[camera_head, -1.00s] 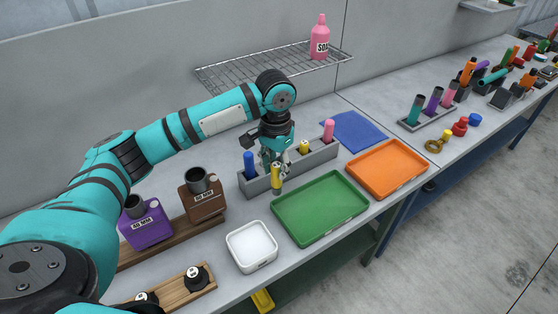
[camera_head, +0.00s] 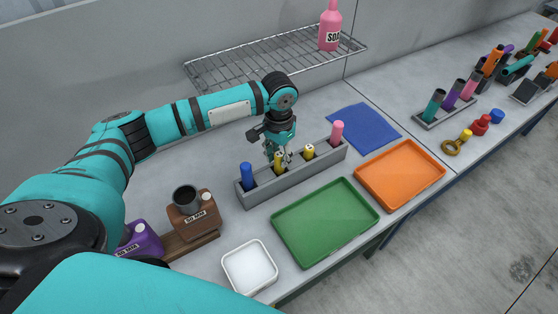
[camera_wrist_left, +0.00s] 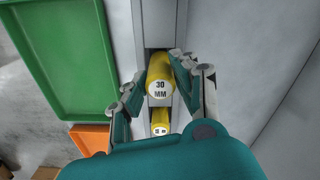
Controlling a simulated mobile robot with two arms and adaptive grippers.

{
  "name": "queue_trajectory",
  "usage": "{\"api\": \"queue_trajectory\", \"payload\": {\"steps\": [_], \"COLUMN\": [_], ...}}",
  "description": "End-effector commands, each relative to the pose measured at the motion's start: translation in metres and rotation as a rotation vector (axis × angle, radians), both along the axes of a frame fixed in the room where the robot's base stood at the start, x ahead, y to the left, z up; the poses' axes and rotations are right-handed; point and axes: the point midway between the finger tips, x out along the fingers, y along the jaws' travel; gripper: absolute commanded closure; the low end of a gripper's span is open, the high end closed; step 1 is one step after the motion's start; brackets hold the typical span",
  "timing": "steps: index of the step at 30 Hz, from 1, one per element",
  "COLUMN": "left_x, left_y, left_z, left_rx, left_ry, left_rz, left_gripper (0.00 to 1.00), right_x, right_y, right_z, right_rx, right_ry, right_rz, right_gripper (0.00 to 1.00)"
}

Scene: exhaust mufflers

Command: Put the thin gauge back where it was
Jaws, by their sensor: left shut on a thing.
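My left gripper (camera_head: 279,151) is shut on a yellow gauge (camera_head: 278,162) at the grey rack (camera_head: 262,194). In the left wrist view this gauge (camera_wrist_left: 159,80) is marked "30 MM" and stands between the fingers, in line with the rack's channel. It looks upright, its lower part hidden by the rack's front wall; I cannot tell whether it touches the bottom. A second yellow gauge (camera_head: 308,152) stands to its right in the rack and shows smaller in the wrist view (camera_wrist_left: 160,121). A blue gauge (camera_head: 246,175) stands at the left end, a pink one (camera_head: 337,132) at the right.
A green tray (camera_head: 325,222) and an orange tray (camera_head: 400,175) lie in front of the rack, both empty. A blue cloth (camera_head: 362,128) lies right; a wire shelf (camera_head: 275,60) hangs above.

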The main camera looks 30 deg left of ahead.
Motion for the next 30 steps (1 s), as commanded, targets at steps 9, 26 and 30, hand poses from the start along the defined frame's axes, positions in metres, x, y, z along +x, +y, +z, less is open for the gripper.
{"api": "queue_trajectory", "payload": {"steps": [9, 26, 30], "left_x": [0.000, -0.001, -0.001], "left_y": [0.000, 0.000, 0.000], "left_z": [-0.029, -0.031, -0.030], "left_rx": [0.000, 0.000, 0.000], "left_ry": [0.001, 0.002, 0.001], "left_rz": [-0.001, -0.001, -0.001], "left_gripper": [1.00, 0.49, 0.49], "right_x": [0.042, 0.017, 0.020], "right_y": [0.020, 0.012, 0.010], "right_z": [0.009, 0.007, 0.007], "right_rx": [0.027, 0.015, 0.013], "right_ry": [-0.066, -0.026, -0.029], "right_rz": [-0.005, 0.000, 0.001], "right_gripper": [0.60, 0.60, 0.60]}}
